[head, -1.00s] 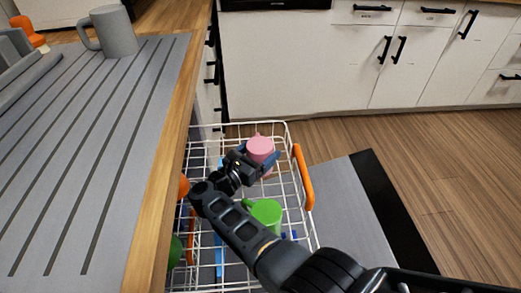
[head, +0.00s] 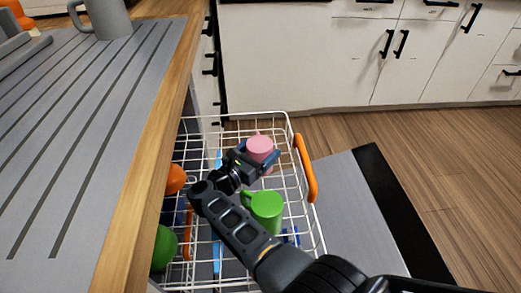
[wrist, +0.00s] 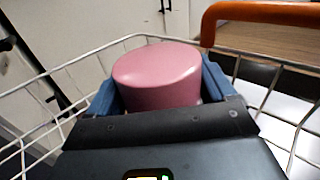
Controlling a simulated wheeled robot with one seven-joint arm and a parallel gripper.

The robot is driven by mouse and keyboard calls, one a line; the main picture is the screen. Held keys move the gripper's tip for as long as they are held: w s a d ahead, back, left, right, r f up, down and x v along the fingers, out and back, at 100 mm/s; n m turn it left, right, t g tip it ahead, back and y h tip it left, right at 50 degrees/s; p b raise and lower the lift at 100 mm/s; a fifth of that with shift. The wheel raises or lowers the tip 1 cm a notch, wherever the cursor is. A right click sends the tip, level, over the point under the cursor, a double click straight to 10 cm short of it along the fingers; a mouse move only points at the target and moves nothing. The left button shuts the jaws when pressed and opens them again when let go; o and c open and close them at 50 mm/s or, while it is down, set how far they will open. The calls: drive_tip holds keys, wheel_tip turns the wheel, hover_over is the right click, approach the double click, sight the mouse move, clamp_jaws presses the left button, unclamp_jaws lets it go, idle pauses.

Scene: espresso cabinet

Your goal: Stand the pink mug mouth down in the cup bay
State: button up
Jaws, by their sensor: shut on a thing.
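The pink mug (head: 260,147) is between the blue fingers of my gripper (head: 260,158), over the far part of the white wire basket (head: 283,117). In the wrist view the pink mug (wrist: 158,75) shows a smooth closed face turned up, so its mouth seems to point down. My gripper (wrist: 160,95) is shut on it from both sides. The mug's underside and the basket floor below it are hidden, so I cannot tell whether it touches the wires.
A green mug (head: 266,208) stands in the basket nearer to me. Orange (head: 176,179) and green (head: 164,248) items are at the basket's left. The basket has an orange handle (head: 305,168). A wooden counter edge (head: 150,130) runs along the left; a grey mug (head: 108,18) stands on the counter.

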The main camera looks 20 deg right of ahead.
drive_tip(key=shift+f+b, duration=0.35)
drive_tip(key=shift+b, duration=0.1)
drive_tip(key=o, duration=1.1)
wheel_tip(320, 180, up, 11)
drive_tip(key=p, duration=1.1)
drive_tip(key=shift+r, duration=0.15)
drive_tip(key=n+t+y+p, duration=0.1)
drive_tip(key=s+a+n+t+y+p, duration=0.1)
drive_tip(key=t, duration=0.1)
drive_tip(key=shift+s+r+n+t+p, duration=0.2)
drive_tip(key=shift+n+t+p, duration=0.1)
drive_tip(key=shift+n+p, duration=0.1)
drive_tip(key=n+t+y+p, duration=0.1)
drive_tip(key=s+r+n+t+y+p, duration=0.1)
drive_tip(key=y, duration=0.1)
drive_tip(key=shift+s+a, duration=0.1)
drive_tip(key=shift+s, duration=0.15)
drive_tip(key=s+r+n+t+y+p, duration=0.4)
drive_tip(key=s+r+n+y+p, duration=0.3)
drive_tip(key=s+y, duration=0.2)
drive_tip(key=shift+d+r+n+y, duration=0.3)
drive_tip(key=shift+n+y, duration=0.1)
drive_tip(key=shift+y, duration=0.6)
drive_tip(key=shift+s, duration=0.15)
